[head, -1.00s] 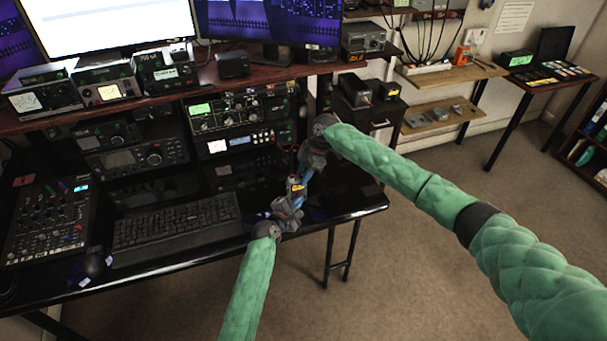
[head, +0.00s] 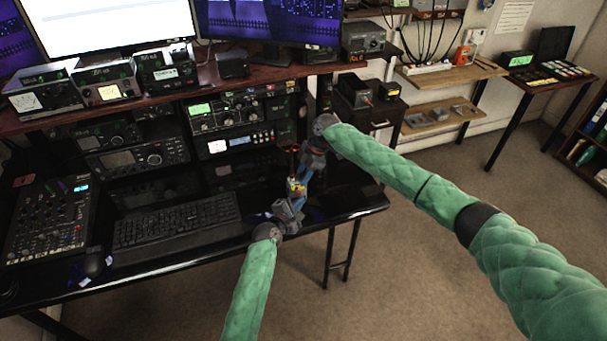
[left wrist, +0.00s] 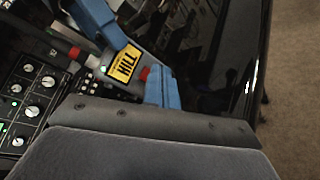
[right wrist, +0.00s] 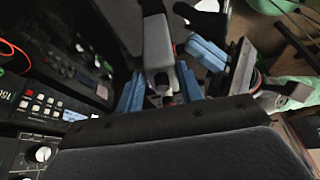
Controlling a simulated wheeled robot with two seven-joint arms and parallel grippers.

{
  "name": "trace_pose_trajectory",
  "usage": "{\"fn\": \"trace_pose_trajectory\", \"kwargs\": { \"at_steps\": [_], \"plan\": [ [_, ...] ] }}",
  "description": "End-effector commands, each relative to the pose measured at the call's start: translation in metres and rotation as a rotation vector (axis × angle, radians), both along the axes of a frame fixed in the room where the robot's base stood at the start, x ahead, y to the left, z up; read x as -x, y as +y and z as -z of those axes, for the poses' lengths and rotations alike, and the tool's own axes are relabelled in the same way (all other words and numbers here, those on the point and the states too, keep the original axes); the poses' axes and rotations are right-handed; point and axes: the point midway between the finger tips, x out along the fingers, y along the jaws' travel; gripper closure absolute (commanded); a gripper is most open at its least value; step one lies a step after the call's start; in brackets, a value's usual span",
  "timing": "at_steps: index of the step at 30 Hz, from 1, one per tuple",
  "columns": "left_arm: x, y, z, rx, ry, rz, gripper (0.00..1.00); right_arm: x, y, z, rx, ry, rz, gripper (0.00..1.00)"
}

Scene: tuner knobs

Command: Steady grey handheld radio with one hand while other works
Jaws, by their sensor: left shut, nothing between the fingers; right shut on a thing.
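The grey handheld radio (head: 296,187) is held up in the head view between my two grippers, above the desk's right end. It is small there. A yellow label (left wrist: 125,62) and a red part show close up in the left wrist view. My right gripper (head: 306,172) is the upper one and is shut on the radio. In the right wrist view its blue fingers (right wrist: 160,92) are on either side of a grey body (right wrist: 157,40). My left gripper (head: 294,206) is lower, shut and empty, close beside the radio. I cannot tell whether it touches it.
The glossy black desk (head: 345,200) ends just right of the grippers. A keyboard (head: 175,225) and a mixer (head: 48,220) lie to the left. Radio sets (head: 238,110) stand behind, under a shelf with monitors. Floor (head: 420,265) is open at right.

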Motion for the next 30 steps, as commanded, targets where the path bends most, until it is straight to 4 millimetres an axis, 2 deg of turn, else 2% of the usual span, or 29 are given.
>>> {"fn": "trace_pose_trajectory", "kwargs": {
  "at_steps": [13, 30],
  "plan": [
    [0.006, -0.001, 0.001, -0.001, 0.001, 0.0, 1.0, 0.0, 0.0, 0.0, 0.0, -0.001, 0.0, 0.94],
    [0.05, -0.012, 0.001, 0.0, 0.0, 0.0, 1.0, 0.0, 0.0, 0.0, 0.0, -0.001, 0.0, 0.94]
  ]
}}
